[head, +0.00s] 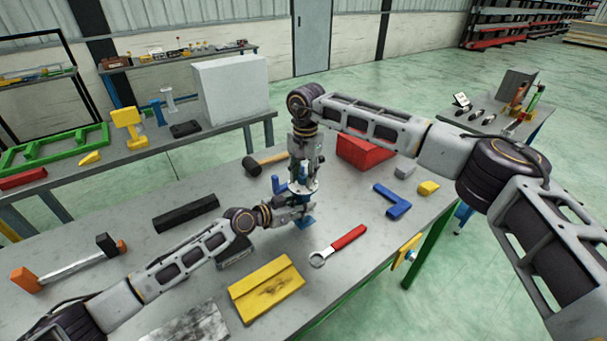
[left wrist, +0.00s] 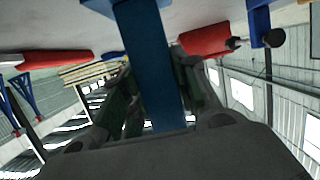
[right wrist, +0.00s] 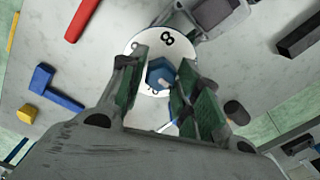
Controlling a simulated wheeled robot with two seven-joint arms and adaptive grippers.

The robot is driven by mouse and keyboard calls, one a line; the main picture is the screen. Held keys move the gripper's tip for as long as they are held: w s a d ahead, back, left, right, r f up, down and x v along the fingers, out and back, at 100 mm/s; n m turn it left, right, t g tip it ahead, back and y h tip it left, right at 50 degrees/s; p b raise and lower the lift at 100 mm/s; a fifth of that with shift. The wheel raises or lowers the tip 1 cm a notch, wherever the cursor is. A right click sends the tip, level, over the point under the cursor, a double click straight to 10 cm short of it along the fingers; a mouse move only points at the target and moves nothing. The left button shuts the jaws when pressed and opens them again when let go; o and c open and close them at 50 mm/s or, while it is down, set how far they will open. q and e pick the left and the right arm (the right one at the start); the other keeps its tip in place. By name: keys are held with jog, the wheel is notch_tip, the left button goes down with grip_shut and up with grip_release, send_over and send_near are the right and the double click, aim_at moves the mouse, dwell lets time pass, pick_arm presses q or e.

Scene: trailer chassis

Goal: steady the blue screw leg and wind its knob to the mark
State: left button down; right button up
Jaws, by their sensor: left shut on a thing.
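The blue screw leg stands on the bench, its foot (head: 305,222) showing below my left gripper (head: 297,204). In the left wrist view its blue post (left wrist: 150,65) runs between the fingers, and my left gripper is shut on it. A white numbered dial (right wrist: 168,42) shows an 8 in the right wrist view; other marks are partly hidden. The blue six-sided knob (right wrist: 160,73) is at the dial's middle. My right gripper (right wrist: 162,82) points down from above, its fingers apart on either side of the knob. Whether they touch it is unclear.
Around the leg lie a red-handled wrench (head: 345,241), a yellow plate (head: 266,290), a blue angle piece (head: 393,203), a mallet (head: 255,164), a black bar (head: 186,212) and a red block (head: 362,152). The bench (head: 385,240) has clear room to the right of the wrench.

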jog(key=c, duration=0.4)
jog(key=shift+c, duration=0.2)
